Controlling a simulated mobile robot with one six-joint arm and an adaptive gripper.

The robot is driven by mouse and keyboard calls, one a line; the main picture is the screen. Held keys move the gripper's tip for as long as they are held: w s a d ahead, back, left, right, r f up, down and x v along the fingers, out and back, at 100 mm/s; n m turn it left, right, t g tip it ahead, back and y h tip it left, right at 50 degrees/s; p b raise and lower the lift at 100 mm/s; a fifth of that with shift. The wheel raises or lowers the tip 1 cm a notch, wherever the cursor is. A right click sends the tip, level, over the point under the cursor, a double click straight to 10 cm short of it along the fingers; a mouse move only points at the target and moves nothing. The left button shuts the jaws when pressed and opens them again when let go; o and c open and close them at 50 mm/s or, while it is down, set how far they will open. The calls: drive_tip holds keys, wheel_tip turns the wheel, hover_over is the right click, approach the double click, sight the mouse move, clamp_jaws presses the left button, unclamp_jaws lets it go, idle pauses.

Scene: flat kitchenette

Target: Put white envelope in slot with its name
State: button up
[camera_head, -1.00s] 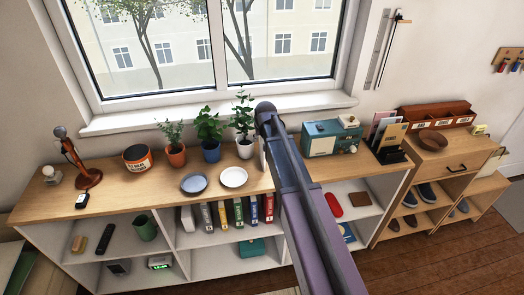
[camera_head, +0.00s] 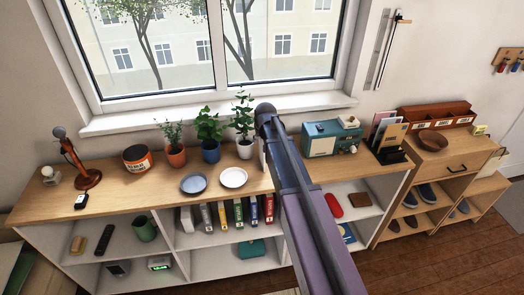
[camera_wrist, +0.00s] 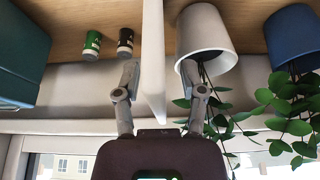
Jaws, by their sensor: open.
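In the wrist view my gripper (camera_wrist: 160,72) is open, one finger on each side of a thin white upright piece (camera_wrist: 153,45) seen nearly edge-on. It looks like the white envelope, but no name on it shows. Gaps show between it and both fingers. In the head view a white sliver (camera_head: 263,156) shows just left of my arm, which hides my gripper. A reddish-brown sorter (camera_head: 437,117) with several labelled slots stands at the right; its labels are too small to read. A black rack (camera_head: 391,156) nearby holds several coloured envelopes.
In the wrist view a white pot (camera_wrist: 203,35) with trailing leaves is close beside the right finger. Green (camera_wrist: 92,45) and black (camera_wrist: 126,43) jars stand left. A teal radio (camera_head: 331,139), plates (camera_head: 233,177) and a brown bowl (camera_head: 433,140) stand on the furniture tops.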

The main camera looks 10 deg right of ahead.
idle(0.3)
clamp_jaws()
drive_tip(key=shift+r, duration=0.1)
wheel_tip(320, 180, up, 4)
drive_tip(key=p, duration=0.4)
drive_tip(key=s+d, duration=0.3)
drive_tip(key=s, duration=0.4)
drive_tip(key=s+d+r+p, duration=0.1)
drive_tip(key=s+d, duration=0.3)
drive_tip(key=s, duration=0.3)
drive_tip(key=shift+s+d+r, duration=0.15)
